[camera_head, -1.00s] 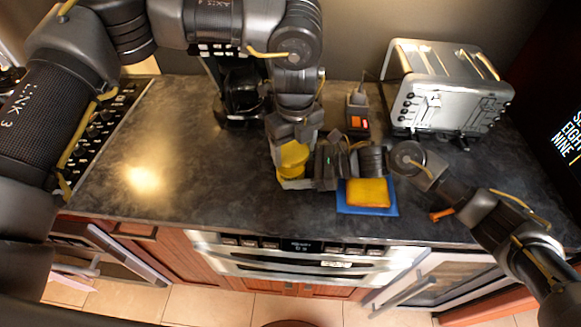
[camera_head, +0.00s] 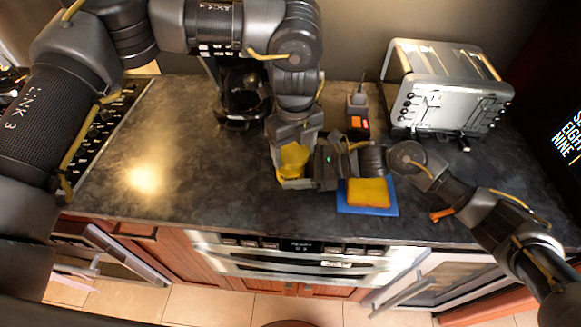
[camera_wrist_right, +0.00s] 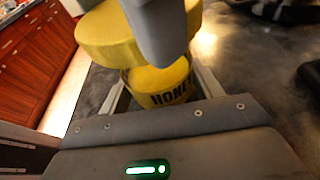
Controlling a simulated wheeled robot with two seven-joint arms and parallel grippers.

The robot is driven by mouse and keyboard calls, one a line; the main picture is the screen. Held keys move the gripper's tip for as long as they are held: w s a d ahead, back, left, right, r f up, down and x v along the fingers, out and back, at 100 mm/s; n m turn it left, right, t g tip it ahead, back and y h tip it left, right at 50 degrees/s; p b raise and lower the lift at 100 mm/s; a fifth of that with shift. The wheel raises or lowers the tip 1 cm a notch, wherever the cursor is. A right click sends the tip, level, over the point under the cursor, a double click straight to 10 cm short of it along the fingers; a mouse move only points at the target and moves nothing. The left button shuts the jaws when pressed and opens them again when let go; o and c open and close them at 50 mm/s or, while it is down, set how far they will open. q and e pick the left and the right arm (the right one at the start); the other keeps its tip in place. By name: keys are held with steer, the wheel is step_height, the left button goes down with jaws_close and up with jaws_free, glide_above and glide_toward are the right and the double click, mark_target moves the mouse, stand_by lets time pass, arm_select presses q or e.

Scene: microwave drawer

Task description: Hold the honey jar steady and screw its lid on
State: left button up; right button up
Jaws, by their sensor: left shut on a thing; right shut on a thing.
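The honey jar (camera_wrist_right: 165,88), yellow with a dark HONEY label, stands upright on the dark counter between my grippers. My right gripper (camera_head: 296,178) is shut on the jar body from the right; its fingers lie along both sides in the right wrist view. The yellow lid (camera_wrist_right: 105,38) is at the jar's top and looks shifted to one side there. My left gripper (camera_head: 292,145) reaches down from above and is shut on the lid; one grey finger crosses it in the right wrist view. Whether the lid sits on the rim or just above is hidden.
A yellow sponge (camera_head: 368,192) lies on a blue cloth (camera_head: 385,210) right of the jar. A silver toaster (camera_head: 445,90) stands back right, a coffee maker (camera_head: 240,95) behind left. A small orange-lit device (camera_head: 358,121) is behind. The counter's left part (camera_head: 180,150) is clear.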

steer(key=shift+o, duration=1.3)
steer(key=c, duration=0.7)
arm_select(q)
steer(key=o, duration=1)
arm_select(e)
steer(key=shift+c, duration=0.9)
